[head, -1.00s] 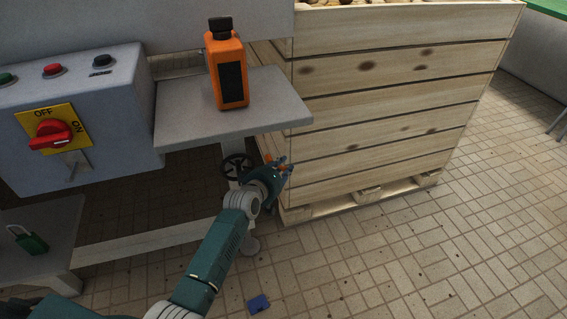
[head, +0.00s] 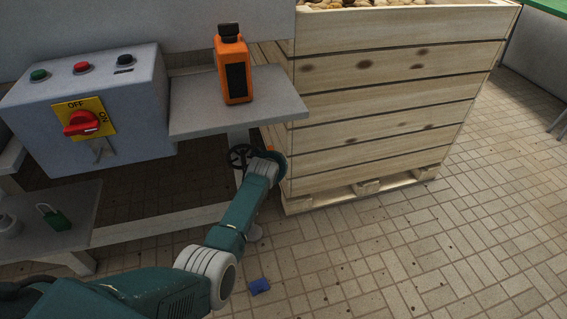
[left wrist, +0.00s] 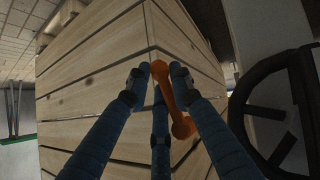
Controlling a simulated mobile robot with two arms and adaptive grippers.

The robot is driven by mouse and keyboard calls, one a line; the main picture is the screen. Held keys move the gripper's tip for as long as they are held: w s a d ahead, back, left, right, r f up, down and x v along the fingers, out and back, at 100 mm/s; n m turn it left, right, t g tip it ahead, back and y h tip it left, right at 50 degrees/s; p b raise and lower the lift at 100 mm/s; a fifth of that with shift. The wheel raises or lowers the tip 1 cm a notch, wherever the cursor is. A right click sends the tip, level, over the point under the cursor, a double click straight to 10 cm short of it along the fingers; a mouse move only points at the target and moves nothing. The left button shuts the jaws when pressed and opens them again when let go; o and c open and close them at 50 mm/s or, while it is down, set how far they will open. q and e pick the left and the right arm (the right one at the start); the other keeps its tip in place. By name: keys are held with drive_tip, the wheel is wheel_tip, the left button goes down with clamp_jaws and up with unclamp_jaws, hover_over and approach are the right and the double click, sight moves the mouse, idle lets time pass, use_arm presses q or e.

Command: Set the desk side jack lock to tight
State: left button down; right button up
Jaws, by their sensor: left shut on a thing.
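An orange lever (left wrist: 180,115) with rounded ends shows in the left wrist view, in front of a wooden crate corner. I take it to be the jack lock. My left gripper (left wrist: 159,74) has its blue fingers closed around the lever's upper end. In the head view my left gripper (head: 276,159) is beside the desk leg, below the small grey desk top (head: 240,109), and mostly hidden by my wrist. A black handwheel (head: 240,155) is just left of it; it also shows at right in the left wrist view (left wrist: 240,105). My right gripper is not in view.
A wooden crate (head: 390,110) of potatoes stands close to the right of my gripper. An orange bottle-like device (head: 235,75) stands on the desk top. A control box (head: 90,110) with a red switch is at left.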

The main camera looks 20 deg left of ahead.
use_arm(q)
drive_tip(key=shift+w+a+r+m+y, duration=0.1)
drive_tip(key=shift+a+r+m+y, duration=0.2)
drive_tip(key=shift+a+r+y, duration=0.1)
drive_tip(key=shift+a+g+y, duration=0.15)
drive_tip(key=shift+g+y, duration=0.15)
drive_tip(key=shift+g, duration=0.1)
drive_tip(key=shift+m, duration=0.3)
drive_tip(key=c, duration=1.6)
unclamp_jaws()
drive_tip(key=shift+f, duration=0.1)
drive_tip(key=shift+c, duration=0.2)
drive_tip(key=shift+s+f, duration=0.2)
drive_tip(key=shift+s, duration=0.15)
drive_tip(key=v, duration=1.1)
drive_tip(key=shift+d+r, duration=0.25)
drive_tip(key=shift+r, duration=0.15)
